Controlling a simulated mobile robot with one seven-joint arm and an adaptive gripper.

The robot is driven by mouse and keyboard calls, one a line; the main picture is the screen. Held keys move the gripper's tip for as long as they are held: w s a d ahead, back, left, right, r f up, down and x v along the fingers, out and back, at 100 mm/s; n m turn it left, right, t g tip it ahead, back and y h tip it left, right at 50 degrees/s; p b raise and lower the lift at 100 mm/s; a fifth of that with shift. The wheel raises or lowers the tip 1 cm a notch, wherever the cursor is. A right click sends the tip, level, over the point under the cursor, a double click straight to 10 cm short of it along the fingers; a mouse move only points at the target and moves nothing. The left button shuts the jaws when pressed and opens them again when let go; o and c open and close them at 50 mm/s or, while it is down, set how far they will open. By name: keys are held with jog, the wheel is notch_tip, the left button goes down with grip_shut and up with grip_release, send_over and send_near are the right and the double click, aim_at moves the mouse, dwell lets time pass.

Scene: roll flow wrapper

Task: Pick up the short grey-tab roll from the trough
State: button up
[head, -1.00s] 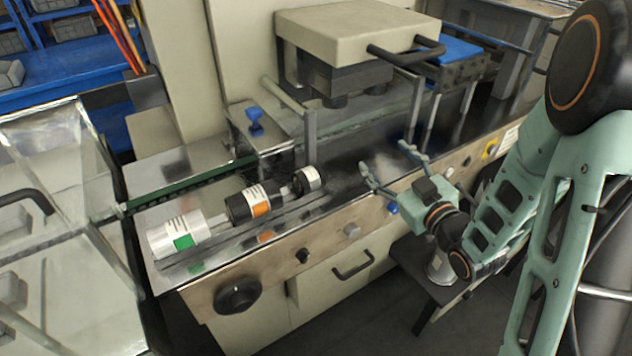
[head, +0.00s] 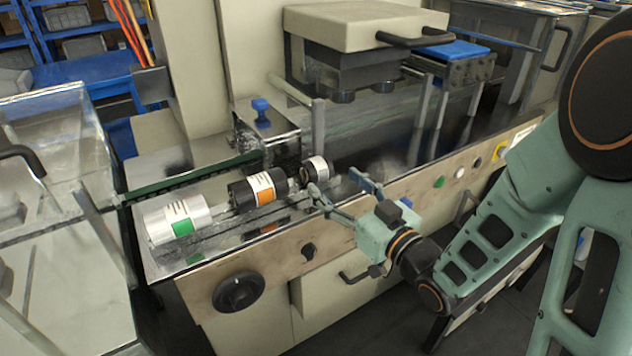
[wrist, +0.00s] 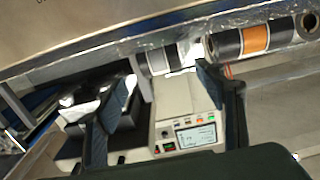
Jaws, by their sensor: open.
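The short roll (head: 316,169), dark with a white label, lies at the right end of the row in the trough (head: 225,232). In the wrist view this roll (wrist: 163,59) shows at the top middle, with a pale label and a greyish patch. My gripper (head: 337,187) is open and empty. In the head view its fingers reach toward the trough, just in front and to the right of the short roll. In the wrist view the roll appears beyond the gap between the fingers (wrist: 150,95). I see no contact with the roll.
A black roll with an orange tab (head: 258,189) lies left of the short roll. A white roll with a green tab (head: 176,219) lies farther left. A metal post (head: 318,125) stands behind the short roll. The press head (head: 365,30) overhangs the back.

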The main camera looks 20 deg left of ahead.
aim_at(322, 170)
jog(key=shift+x, duration=1.05)
jog(key=shift+b+x, duration=0.3)
jog(key=shift+x, duration=2.75)
jog(key=shift+r, duration=0.15)
jog(key=shift+c, duration=0.5)
jog(key=c, duration=1.2)
